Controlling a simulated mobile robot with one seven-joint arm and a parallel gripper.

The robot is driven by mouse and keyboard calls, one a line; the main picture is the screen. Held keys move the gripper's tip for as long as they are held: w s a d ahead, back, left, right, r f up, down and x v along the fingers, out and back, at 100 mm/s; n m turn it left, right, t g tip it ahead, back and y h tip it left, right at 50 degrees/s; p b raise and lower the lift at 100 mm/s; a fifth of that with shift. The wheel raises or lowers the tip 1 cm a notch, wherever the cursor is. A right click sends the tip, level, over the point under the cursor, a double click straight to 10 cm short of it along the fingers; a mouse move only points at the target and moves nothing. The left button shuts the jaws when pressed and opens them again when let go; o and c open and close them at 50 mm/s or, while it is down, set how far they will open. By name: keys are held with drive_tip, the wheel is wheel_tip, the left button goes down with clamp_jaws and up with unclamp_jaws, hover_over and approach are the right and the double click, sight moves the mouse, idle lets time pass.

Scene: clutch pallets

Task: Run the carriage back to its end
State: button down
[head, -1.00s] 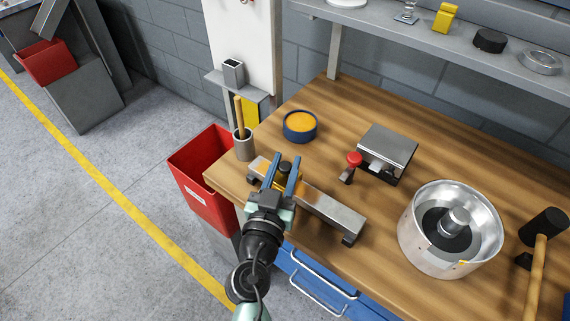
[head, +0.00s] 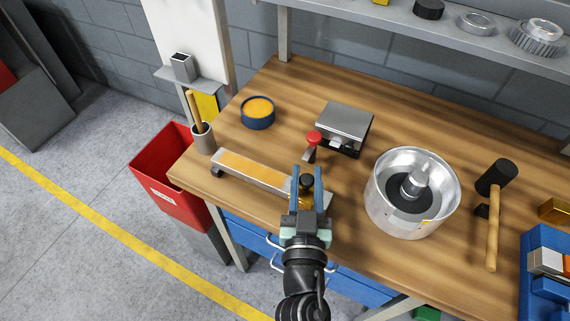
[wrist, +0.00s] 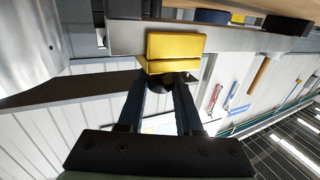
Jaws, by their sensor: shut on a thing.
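The carriage is a yellow block with a black knob (head: 306,181), on a long metal rail (head: 245,170) along the bench's front edge. In the head view it stands near the rail's right end, mostly behind my fingers. My gripper (head: 308,174) is shut on the knob, one blue finger on each side. The wrist view shows the yellow carriage (wrist: 176,46) against the rail (wrist: 230,39), with the dark knob between my fingers (wrist: 163,90). A short piece of rail shows to the right of the carriage; the exact gap to the end is hard to tell.
A metal drum (head: 380,200) stands right of the rail. Behind it are a steel block with a red-knobbed lever (head: 345,122) and a blue tin (head: 257,118). A cup (head: 203,140) stands by the rail's left end. A mallet (head: 492,225) lies farther right.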

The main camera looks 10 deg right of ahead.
drive_tip(key=shift+s+d+f, duration=0.1)
drive_tip(key=shift+d+f, duration=0.05)
drive_tip(key=shift+d, duration=0.1)
drive_tip(key=c, duration=0.9)
unclamp_jaws()
drive_tip(key=shift+c, duration=0.2)
drive_tip(key=o, duration=0.4)
drive_tip(key=shift+c, duration=0.2)
drive_tip(key=shift+s+a+b, duration=0.15)
drive_tip(key=shift+s+b, duration=0.2)
drive_tip(key=shift+s, duration=0.15)
drive_tip(key=b+v, duration=0.5)
drive_tip(key=v, duration=0.7)
